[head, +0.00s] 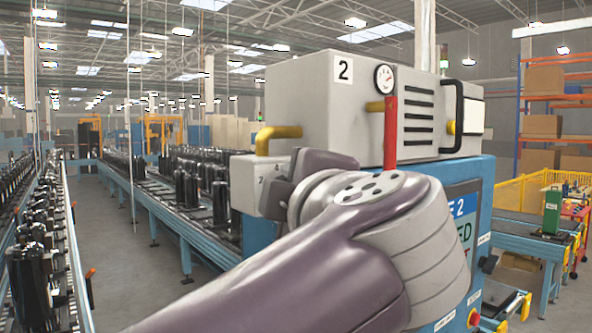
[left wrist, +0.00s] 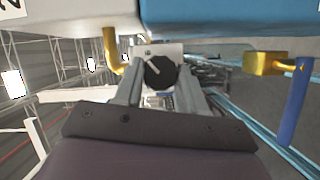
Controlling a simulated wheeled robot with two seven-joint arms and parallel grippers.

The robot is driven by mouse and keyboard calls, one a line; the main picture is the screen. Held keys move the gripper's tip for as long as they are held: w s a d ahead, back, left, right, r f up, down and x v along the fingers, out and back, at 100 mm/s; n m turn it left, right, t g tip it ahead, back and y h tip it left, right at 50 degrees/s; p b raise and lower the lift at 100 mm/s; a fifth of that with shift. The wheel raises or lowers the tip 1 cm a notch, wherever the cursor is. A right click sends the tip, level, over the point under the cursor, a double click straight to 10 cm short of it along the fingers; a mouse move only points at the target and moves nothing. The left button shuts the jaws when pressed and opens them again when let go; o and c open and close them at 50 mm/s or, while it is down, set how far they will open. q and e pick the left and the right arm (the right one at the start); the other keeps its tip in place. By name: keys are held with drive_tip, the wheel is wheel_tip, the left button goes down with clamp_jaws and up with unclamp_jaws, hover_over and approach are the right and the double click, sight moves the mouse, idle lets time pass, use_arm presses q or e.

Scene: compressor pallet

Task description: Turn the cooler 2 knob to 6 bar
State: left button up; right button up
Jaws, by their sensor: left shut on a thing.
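Cooler 2 (head: 330,110) is a grey cabinet with a "2" label in the head view. A small grey control box (head: 245,190) sits on its left side. The black round knob (left wrist: 160,72) with a white pointer line shows in the left wrist view, in front of a light plate. My left gripper (head: 282,172) is at the control box, and its two fingers (left wrist: 158,88) are shut on the knob, one on each side. The pointer slants toward the upper left in the wrist view. In the head view my arm and gripper hide the knob. My right gripper is not in view.
A round pressure gauge (head: 384,78) and a red lever (head: 390,130) are on the cooler's front. A yellow pipe (head: 272,136) bends above the control box. A blue lever (left wrist: 293,100) hangs at the wrist view's right. Conveyors with black compressors (head: 218,200) run behind.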

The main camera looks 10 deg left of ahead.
use_arm(q)
drive_tip(key=shift+m+g+p, duration=0.3)
drive_tip(key=shift+m+p, duration=0.4)
drive_tip(key=o, duration=1.1)
drive_tip(key=shift+d, duration=0.1)
drive_tip(key=shift+c, duration=0.2)
drive_tip(key=b+v, duration=0.2)
drive_tip(key=v, duration=1)
drive_tip(key=shift+s+d, duration=0.15)
drive_tip(key=shift+s, duration=0.15)
